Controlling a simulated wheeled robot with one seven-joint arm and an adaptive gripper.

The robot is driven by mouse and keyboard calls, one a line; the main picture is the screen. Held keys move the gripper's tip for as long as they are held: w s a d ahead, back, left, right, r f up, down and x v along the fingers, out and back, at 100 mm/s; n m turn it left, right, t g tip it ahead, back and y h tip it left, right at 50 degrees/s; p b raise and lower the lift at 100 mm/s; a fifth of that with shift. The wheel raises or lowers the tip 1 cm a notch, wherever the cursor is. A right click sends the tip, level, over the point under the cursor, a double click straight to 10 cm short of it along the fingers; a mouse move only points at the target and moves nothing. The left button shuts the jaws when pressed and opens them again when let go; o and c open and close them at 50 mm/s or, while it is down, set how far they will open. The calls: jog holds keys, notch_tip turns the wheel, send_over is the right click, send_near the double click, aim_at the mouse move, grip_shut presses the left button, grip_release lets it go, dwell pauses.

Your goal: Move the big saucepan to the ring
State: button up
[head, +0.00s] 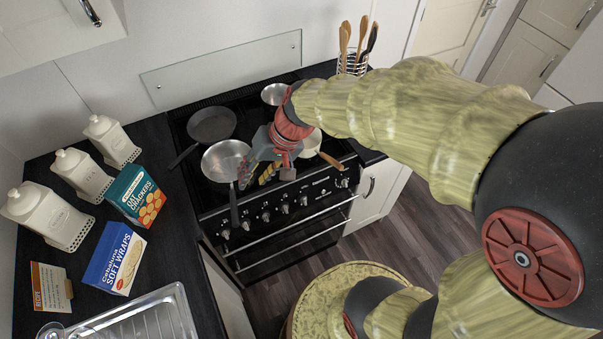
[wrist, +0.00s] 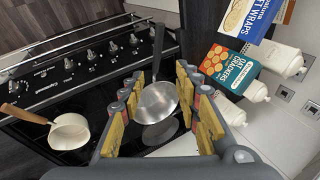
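The big saucepan looks to be the shiny steel pan (head: 227,160) at the front left of the black hob (head: 190,187), its long dark handle pointing to the front edge. In the wrist view this pan (wrist: 156,103) shows between my fingers, handle upward. My gripper (head: 264,172) is over the front of the hob, just right of the pan in the head view. Its fingers are wide apart in the wrist view (wrist: 160,82), with nothing held. Which ring is meant cannot be told; the ring markings are hard to see.
A dark frying pan (head: 211,124) is at the back left. A smaller steel pan (head: 275,93) is at the back right. A cream pan (wrist: 70,132) with a wooden handle is at the front right, partly behind my gripper in the head view. Boxes and white canisters stand left.

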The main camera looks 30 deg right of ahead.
jog(key=s+d+r+n+t+h, duration=0.1)
jog(key=s+d+r+h, duration=0.1)
jog(key=s+r, duration=0.3)
jog(key=s+d+r+n+t+h, duration=0.1)
jog(key=s+d+r+h, duration=0.1)
jog(key=s+d+r, duration=0.3)
jog(key=s+r, duration=0.1)
jog(key=s, duration=0.2)
jog(key=shift+d+r+t+h, duration=0.25)
jog(key=shift+r+t+h, duration=0.05)
jog(key=shift+t, duration=0.1)
notch_tip(320, 180, down, 9)
jog(key=b, duration=0.9)
jog(key=shift+f, duration=0.15)
jog(key=shift+w, duration=0.1)
